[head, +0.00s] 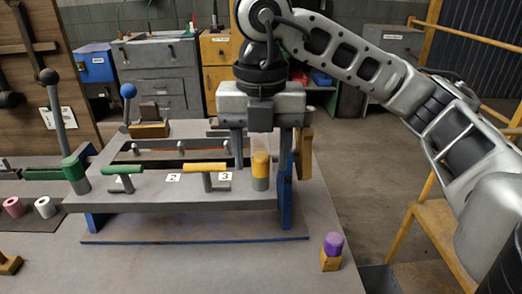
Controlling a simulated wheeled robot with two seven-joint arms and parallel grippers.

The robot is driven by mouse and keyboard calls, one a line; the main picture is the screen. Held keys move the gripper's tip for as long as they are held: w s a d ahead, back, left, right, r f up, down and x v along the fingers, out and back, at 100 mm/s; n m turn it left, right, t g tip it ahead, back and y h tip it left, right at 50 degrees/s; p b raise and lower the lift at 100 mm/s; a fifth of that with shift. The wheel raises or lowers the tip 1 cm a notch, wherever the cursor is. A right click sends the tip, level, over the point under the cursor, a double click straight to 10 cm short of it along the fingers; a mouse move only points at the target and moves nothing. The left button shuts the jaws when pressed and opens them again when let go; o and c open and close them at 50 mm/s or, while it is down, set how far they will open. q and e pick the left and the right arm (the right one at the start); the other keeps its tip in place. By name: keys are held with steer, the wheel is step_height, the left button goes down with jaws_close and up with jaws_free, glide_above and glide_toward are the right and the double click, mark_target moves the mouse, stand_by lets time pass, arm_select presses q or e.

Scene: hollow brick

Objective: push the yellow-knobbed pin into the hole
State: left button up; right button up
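The yellow-knobbed pin (261,163) stands upright at the right end of the grey raised bench, beside the "3" label. Its yellow top sits on a grey cylindrical lower part. My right gripper (261,150) points straight down over it. Its two fingers are wide apart, one on each side of the pin in this view, with gaps to the knob. I cannot tell whether the fingers are level with the pin in depth. The hole is not visible. My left gripper is not in view.
A yellow-handled T-lever (205,168) and a green-handled one (122,171) stand left of the pin. A tall black-knobbed lever (57,115) and a blue-knobbed lever (128,92) are further left. A purple-topped peg (333,243) stands at the lower right.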

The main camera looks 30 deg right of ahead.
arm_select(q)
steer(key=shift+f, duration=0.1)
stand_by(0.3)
arm_select(e)
steer(key=shift+r+p, duration=0.3)
steer(key=shift+r, duration=0.4)
arm_select(q)
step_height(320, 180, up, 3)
steer(key=p, duration=0.4)
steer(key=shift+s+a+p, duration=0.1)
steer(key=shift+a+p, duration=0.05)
steer(key=shift+p, duration=0.15)
arm_select(e)
step_height(320, 180, up, 15)
steer(key=shift+f, duration=0.2)
